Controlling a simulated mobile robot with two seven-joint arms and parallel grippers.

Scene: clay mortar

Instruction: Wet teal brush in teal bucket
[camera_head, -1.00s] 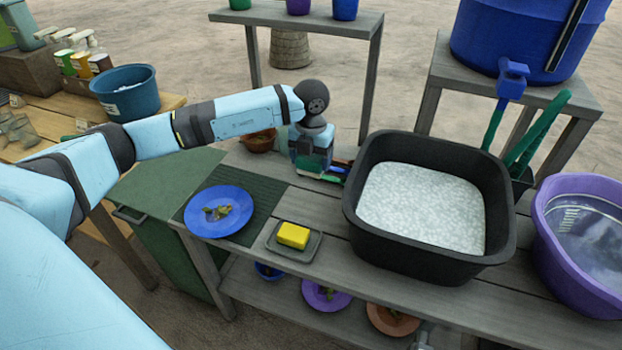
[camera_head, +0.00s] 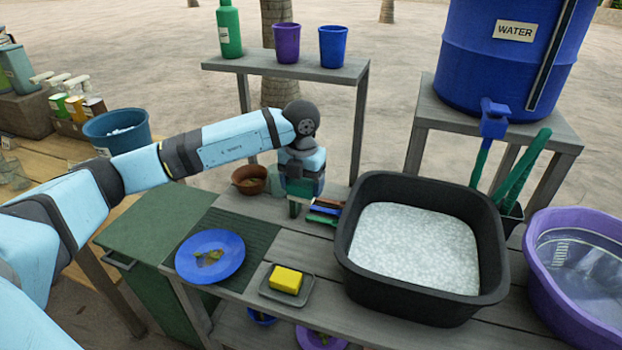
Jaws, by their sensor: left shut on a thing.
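The teal bucket (camera_head: 98,130) stands on the wooden table at the left, with something whitish inside. My left gripper (camera_head: 298,203) is pointed down over the back of the grey bench, beside several coloured brushes (camera_head: 326,211). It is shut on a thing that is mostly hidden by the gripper. A green-teal part shows at and below the fingers, which looks like the teal brush (camera_head: 295,209). I cannot tell whether it touches the bench. My right gripper is not in view.
A black tub (camera_head: 352,250) of suds stands right of the gripper, a brown bowl (camera_head: 248,188) just left. A blue plate (camera_head: 232,270) and yellow sponge (camera_head: 286,280) lie in front. A shelf (camera_head: 230,66) with cups stands behind. A purple basin (camera_head: 540,270) is at right.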

